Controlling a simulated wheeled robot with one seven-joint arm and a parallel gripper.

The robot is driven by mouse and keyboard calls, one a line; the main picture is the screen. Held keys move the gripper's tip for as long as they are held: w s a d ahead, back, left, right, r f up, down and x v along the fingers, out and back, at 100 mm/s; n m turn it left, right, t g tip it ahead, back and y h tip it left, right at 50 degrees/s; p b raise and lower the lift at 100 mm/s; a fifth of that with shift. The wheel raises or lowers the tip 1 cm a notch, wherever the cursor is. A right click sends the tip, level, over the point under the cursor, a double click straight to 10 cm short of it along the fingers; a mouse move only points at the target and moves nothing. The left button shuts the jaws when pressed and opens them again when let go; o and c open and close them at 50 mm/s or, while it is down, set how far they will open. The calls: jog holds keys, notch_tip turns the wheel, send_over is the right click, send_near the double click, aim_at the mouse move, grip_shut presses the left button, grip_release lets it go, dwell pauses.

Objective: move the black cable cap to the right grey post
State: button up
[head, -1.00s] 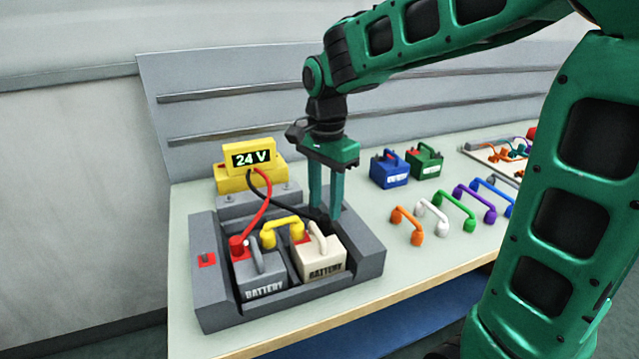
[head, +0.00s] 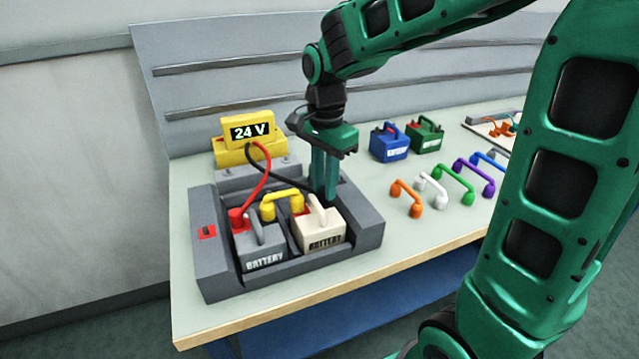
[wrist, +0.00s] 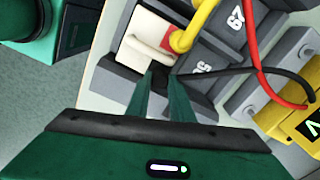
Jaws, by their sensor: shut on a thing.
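My gripper (head: 328,203) points down at the back right of the white battery (head: 322,230). It is shut on the black cable cap, which shows as a dark patch between the fingertips in the wrist view (wrist: 166,78). The black cable (head: 280,180) runs from the cap to the yellow 24 V meter (head: 235,152). The right grey post is hidden, so I cannot tell whether the cap touches it. The white battery also shows beside the fingertips in the wrist view (wrist: 148,38).
A grey tray (head: 208,270) holds the white battery and a grey battery (head: 264,256). A yellow bridge (head: 281,197) joins them. A red cable (head: 265,185) reaches the grey battery. Coloured handles, including an orange one (head: 405,190), and a blue battery (head: 388,145) stand right.

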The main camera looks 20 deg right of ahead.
jog(key=shift+r, duration=2.5)
jog(key=shift+n, duration=1)
jog(key=w+a, duration=0.1)
jog(key=w, duration=2.4)
jog(key=shift+a, duration=0.15)
jog(key=shift+f, duration=3.1)
jog(key=shift+f, duration=0.2)
